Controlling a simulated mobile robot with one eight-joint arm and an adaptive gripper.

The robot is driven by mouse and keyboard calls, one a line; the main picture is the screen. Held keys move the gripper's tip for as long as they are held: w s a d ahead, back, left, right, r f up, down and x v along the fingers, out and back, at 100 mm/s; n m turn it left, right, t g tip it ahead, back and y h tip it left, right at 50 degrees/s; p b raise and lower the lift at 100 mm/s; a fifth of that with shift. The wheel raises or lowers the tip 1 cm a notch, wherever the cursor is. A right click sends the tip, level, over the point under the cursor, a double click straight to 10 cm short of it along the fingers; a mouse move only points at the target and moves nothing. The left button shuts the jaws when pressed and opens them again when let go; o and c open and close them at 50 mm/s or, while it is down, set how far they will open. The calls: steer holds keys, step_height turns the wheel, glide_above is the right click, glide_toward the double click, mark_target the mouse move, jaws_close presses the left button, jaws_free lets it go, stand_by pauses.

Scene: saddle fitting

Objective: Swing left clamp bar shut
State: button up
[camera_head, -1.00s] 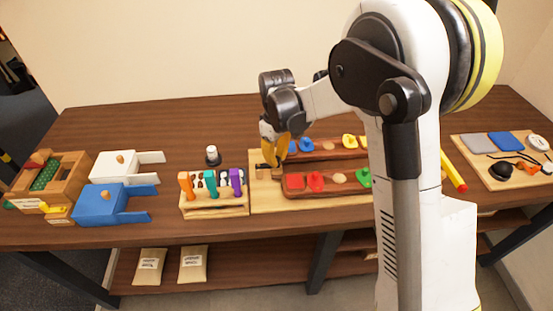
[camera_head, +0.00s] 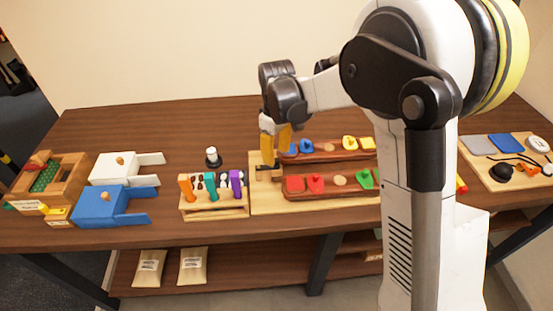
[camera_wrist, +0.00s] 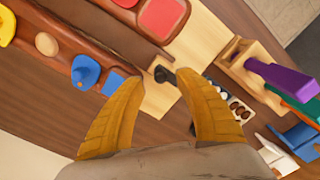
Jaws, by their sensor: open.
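A light wooden board (camera_head: 262,199) carries two long red-brown blocks with coloured pieces. At the board's left end is a small wooden mount with a dark clamp part (camera_wrist: 164,75), which I take to be the left clamp bar; its exact angle is unclear. My gripper (camera_head: 276,158) points down over this end of the board, its yellow fingers spread. In the wrist view the gripper (camera_wrist: 160,88) is open, and the dark part shows just beyond the fingertips, in the gap between them. I cannot tell whether a finger touches it. In the head view the fingers partly hide the mount.
A wooden rack (camera_head: 214,208) with orange, teal and purple handles stands close left of the board. A dark-based white peg (camera_head: 212,156) stands behind it. White (camera_head: 117,168) and blue (camera_head: 100,205) boxes lie further left. Table space behind the board is clear.

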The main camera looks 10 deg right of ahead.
mark_target(277, 159)
step_height(277, 159, up, 9)
steer(key=shift+r, duration=0.15)
stand_by(0.4)
